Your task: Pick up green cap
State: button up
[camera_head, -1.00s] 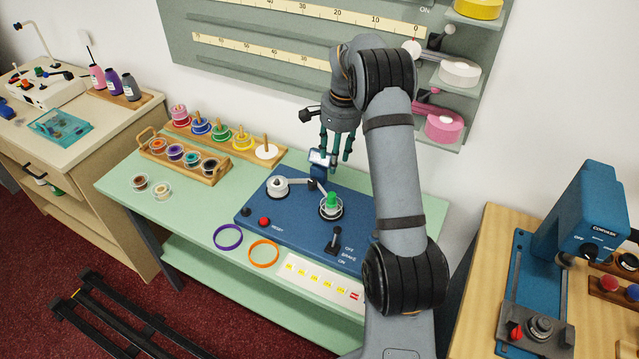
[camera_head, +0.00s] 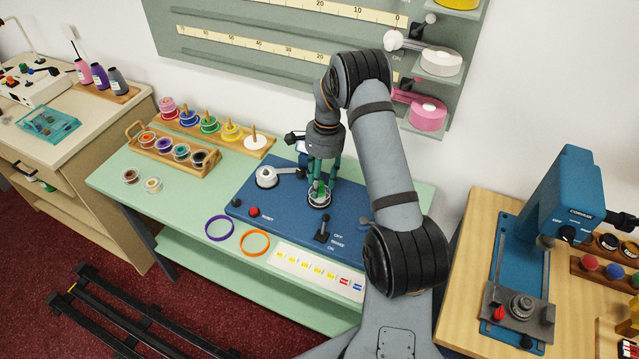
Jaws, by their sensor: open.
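The green cap (camera_head: 318,188) stands upright in a round pale holder (camera_head: 318,202) on the blue machine base (camera_head: 290,213). My gripper (camera_head: 318,183) points down right over the cap. Its fingers are spread and stand around or in front of the cap, so most of the cap is hidden. I cannot tell whether the fingers touch it.
A white round part (camera_head: 265,177) with an arm sits left of the holder. A black lever (camera_head: 322,230) stands in front, and a red button (camera_head: 253,211) at front left. Purple (camera_head: 219,228) and orange (camera_head: 255,243) rings lie on the green table. A spool rack (camera_head: 180,160) stands at left.

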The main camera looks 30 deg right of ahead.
jog(key=shift+f, duration=0.45)
jog(key=shift+c, duration=0.7)
jog(key=c, duration=0.7)
